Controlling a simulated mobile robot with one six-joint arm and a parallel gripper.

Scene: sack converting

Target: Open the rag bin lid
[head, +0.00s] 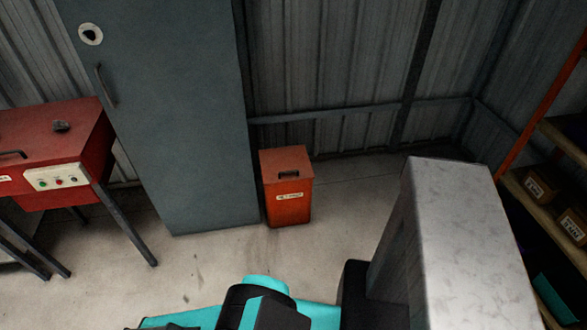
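The rag bin (287,205) is a small red-orange box on the floor by the corrugated wall, just right of the tall grey cabinet. Its lid (284,162) is closed and carries a dark handle (288,174) near the front edge. A pale label with dark lettering is on the front, too small to read. My gripper is not visible; only parts of my own body show at the bottom and lower right, well short of the bin.
A grey cabinet (170,110) stands directly left of the bin. A red machine (60,150) on dark legs is at the left. Shelving with boxes (540,184) runs along the right. The concrete floor (215,265) before the bin looks clear.

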